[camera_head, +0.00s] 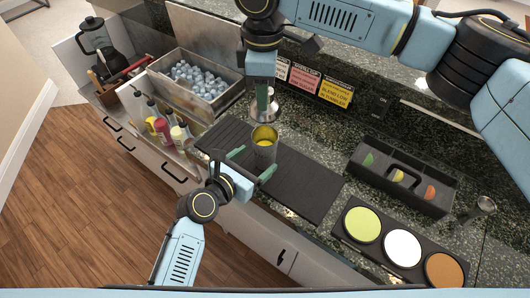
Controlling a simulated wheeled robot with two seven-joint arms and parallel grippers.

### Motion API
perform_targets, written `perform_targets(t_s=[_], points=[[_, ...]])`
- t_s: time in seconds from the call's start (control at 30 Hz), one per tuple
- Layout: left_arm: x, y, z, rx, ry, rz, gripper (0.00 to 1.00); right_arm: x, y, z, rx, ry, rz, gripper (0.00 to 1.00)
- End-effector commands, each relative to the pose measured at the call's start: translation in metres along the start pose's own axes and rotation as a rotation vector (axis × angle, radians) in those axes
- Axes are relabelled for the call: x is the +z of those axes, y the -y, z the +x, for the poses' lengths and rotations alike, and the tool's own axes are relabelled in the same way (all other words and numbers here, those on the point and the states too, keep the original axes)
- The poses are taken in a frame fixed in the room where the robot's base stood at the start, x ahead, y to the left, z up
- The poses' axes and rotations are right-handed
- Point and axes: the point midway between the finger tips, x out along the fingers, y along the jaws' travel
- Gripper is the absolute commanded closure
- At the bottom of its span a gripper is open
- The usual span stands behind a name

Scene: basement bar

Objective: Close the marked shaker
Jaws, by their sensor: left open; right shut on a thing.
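A metal shaker cup (264,150) stands upright on the dark bar mat (310,185), with yellow visible inside its open top. My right gripper (262,92) reaches down from above and is shut on a metal shaker lid (265,109), held just above the cup's mouth. The lid and cup look close together, but the exact gap is hard to judge. My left gripper (252,165) is open beside the cup, with one green finger on each side of its lower part. I cannot tell whether the fingers touch it.
A steel ice bin (197,83) and several bottles (160,125) stand to the left. A black garnish caddy (405,178) and a tray with green, white and brown rimmer dishes (402,249) lie right. A small metal jigger (485,204) stands far right. The mat's right part is clear.

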Motion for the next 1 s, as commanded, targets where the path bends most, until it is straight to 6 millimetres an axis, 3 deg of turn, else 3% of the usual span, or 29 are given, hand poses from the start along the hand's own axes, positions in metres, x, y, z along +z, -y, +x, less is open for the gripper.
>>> perform_targets(t_s=[0.1, 0.3, 0.77, 1.0], points=[[0.000, 0.000, 0.021, -0.001, -0.001, 0.001, 0.22, 0.000, 0.000, 0.000, 0.000, 0.000, 0.000, 0.88], [0.000, -0.001, 0.044, 0.000, -0.001, 0.000, 0.22, 0.000, 0.000, 0.000, 0.000, 0.000, 0.000, 0.88], [0.000, 0.000, 0.052, 0.000, -0.001, 0.000, 0.22, 0.000, 0.000, 0.000, 0.000, 0.000, 0.000, 0.88], [-0.001, 0.000, 0.052, 0.000, -0.001, 0.000, 0.53, 0.000, 0.000, 0.000, 0.000, 0.000, 0.000, 0.88]])
